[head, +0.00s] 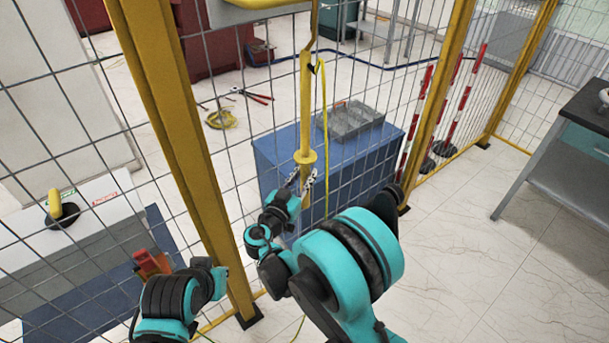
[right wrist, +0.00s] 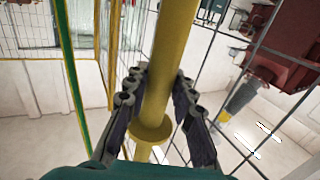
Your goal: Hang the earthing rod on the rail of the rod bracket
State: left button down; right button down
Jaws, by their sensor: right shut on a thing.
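The yellow earthing rod (head: 305,100) stands nearly upright in front of the mesh fence. It has a round collar (right wrist: 152,128) low down, and a green-yellow cable (head: 325,120) hangs beside it. My right gripper (head: 303,182) is shut on the rod close to the collar; in the right wrist view its fingers (right wrist: 155,98) lie on both sides of the shaft. The rod bracket (head: 262,4) shows only partly at the top edge, left of the rod. The rod's top runs out of view, so its contact with the rail cannot be seen. My left arm shows at lower left, but its fingers do not show.
Yellow fence posts (head: 180,150) and wire mesh stand close to my arms. Behind the mesh are a blue cabinet (head: 285,165) with a grey tray (head: 352,120), and red-white poles (head: 418,120). A dark-topped table (head: 585,110) stands at right. The floor at lower right is clear.

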jog(key=c, duration=1.2)
grip_release()
jog(key=v, duration=0.8)
jog(key=shift+s+a, duration=0.1)
jog(key=shift+a, duration=0.05)
